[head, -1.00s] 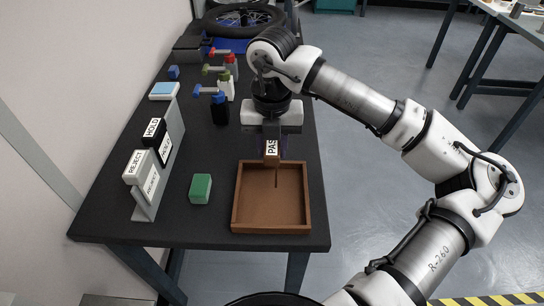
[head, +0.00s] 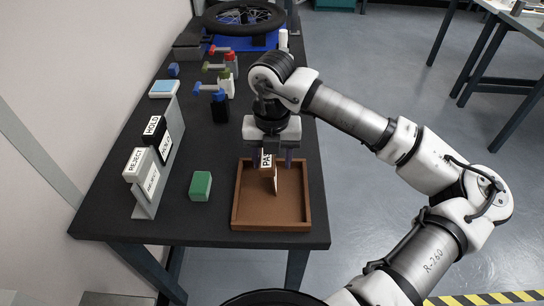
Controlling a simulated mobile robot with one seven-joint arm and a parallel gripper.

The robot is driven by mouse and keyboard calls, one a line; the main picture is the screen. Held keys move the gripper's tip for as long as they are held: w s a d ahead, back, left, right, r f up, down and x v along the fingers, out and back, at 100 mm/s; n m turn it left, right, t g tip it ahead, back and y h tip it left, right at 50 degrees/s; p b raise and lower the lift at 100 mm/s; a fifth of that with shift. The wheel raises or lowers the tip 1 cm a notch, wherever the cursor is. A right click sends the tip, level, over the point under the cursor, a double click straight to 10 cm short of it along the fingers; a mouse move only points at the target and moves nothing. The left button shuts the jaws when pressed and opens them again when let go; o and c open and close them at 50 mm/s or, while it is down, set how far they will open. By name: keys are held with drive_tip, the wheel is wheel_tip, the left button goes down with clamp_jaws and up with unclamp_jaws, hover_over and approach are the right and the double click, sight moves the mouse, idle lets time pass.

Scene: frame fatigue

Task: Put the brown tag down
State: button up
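The brown tag (head: 267,161), with a white label reading "PA" in the visible part, is at the brown wooden tray (head: 236,205), below my gripper (head: 274,160). My gripper points down over the back part of the tray. Its dark fingers stand apart, with the tag between them and a gap to the right finger, so it looks open. A thin light-brown face (head: 275,185) shows under the label, tilted and reaching down toward the tray floor. Whether the tag touches the floor is hard to tell.
A green block (head: 200,186) lies left of the tray. A rack with REJECT (head: 137,164) and HOLD (head: 153,128) tags stands at the left. Several coloured-handled tools, a blue-topped box (head: 164,89) and a wheel (head: 243,18) are farther back.

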wheel_tip(320, 180, up, 12)
drive_tip(key=shift+r+b, duration=0.2)
drive_tip(key=shift+b, duration=0.2)
idle(0.7)
